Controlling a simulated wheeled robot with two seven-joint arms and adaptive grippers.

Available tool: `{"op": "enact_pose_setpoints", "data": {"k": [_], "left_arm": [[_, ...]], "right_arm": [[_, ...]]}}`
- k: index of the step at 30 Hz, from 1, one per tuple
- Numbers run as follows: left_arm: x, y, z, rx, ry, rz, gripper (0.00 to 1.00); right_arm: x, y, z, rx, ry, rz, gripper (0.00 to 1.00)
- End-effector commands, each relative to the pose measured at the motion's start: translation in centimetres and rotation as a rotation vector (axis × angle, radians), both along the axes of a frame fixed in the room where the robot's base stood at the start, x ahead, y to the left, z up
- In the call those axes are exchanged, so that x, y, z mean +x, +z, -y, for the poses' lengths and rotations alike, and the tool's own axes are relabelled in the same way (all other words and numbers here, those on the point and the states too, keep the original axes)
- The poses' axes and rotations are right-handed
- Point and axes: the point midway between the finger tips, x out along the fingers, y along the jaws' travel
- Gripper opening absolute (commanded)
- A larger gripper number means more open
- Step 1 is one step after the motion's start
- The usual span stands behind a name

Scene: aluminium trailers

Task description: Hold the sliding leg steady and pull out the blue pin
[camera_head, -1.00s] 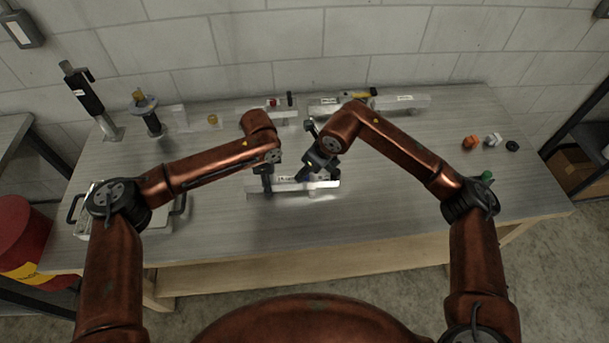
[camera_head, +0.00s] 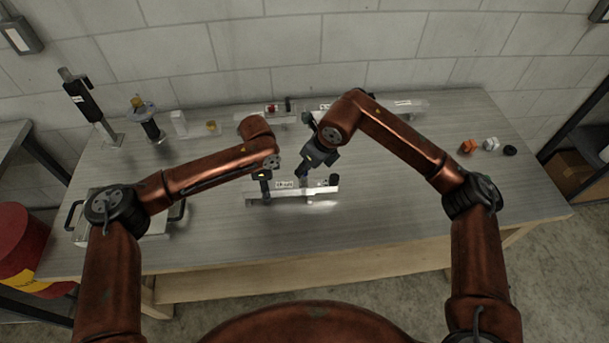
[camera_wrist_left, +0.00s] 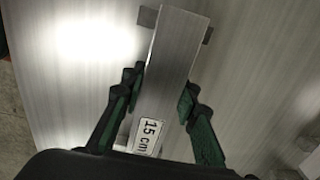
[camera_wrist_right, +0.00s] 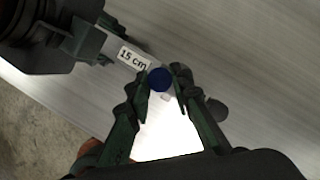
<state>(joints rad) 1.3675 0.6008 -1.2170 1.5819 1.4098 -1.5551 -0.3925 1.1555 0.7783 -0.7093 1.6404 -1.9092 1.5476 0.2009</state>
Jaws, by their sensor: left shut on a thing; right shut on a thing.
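The sliding leg (camera_head: 289,197) is a bright metal bar with a "15 cm" label, lying across the front middle of the table. It runs between my left fingers in the left wrist view (camera_wrist_left: 172,58). My left gripper (camera_head: 265,190) is shut on the leg near its left part. My right gripper (camera_head: 306,172) is above the leg's right part. It is shut on the blue pin (camera_wrist_right: 160,79), whose round blue head shows between the fingertips beside the label. The pin's lower end is hidden, so I cannot tell how far it sits in the leg.
Behind stand metal parts (camera_head: 405,106) and a small red item (camera_head: 271,108). Black-and-silver jacks (camera_head: 88,98) are at the back left. A tray (camera_head: 157,224) lies under my left arm. Small orange (camera_head: 468,146) and grey pieces are at the right; the front right is clear.

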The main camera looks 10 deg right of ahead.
Motion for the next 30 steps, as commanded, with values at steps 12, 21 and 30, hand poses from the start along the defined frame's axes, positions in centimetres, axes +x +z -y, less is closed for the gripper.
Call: {"op": "enact_pose_setpoints", "data": {"k": [12, 21, 30], "left_arm": [[0.0, 0.0, 0.0, -0.001, 0.000, 0.000, 0.00], [0.0, 0.0, 0.0, -0.001, 0.000, 0.000, 0.32], [0.0, 0.0, 0.0, 0.000, 0.000, 0.000, 0.48]], "right_arm": [[0.0, 5.3, 0.0, 0.001, 0.000, -0.001, 0.00], [0.0, 5.3, 0.0, 0.000, 0.000, -0.001, 0.00], [0.0, 5.3, 0.0, 0.001, 0.000, -0.001, 0.00]]}}
